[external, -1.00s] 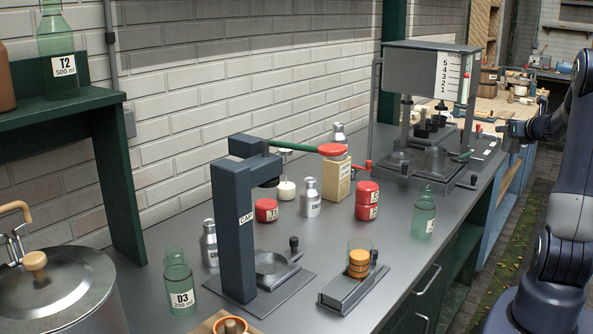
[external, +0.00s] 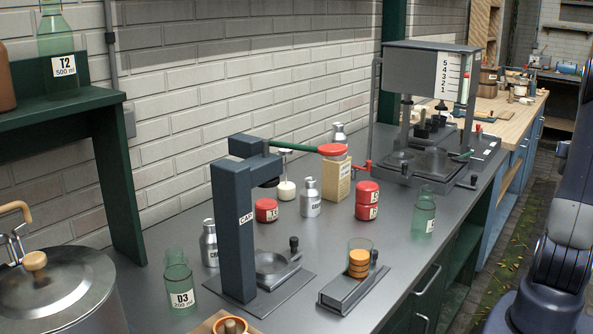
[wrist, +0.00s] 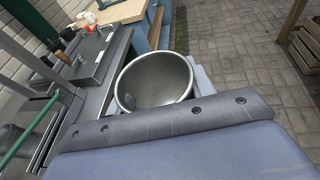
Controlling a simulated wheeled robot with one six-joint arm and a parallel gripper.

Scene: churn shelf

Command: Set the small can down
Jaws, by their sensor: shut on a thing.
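An open-topped steel can (wrist: 153,80), which I take to be the small can, shows in the wrist view. I look down into its round mouth, and its inside looks empty apart from a small greyish patch low on the left. My gripper (wrist: 165,98) is shut on it, with the blue-grey wrist housing filling the lower picture. A pale grey part shows at the can's right side; the fingertips are mostly hidden. The can's underside is also hidden. In the external view my gripper and the held can are out of frame.
The grey bench (external: 300,245) carries a capping stand (external: 235,225), red tins (external: 367,200), a steel bottle (external: 310,198) and a green glass jar (external: 424,213). A grey machine (external: 430,80) stands toward the far end. Beyond lies a wooden bench (external: 530,108).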

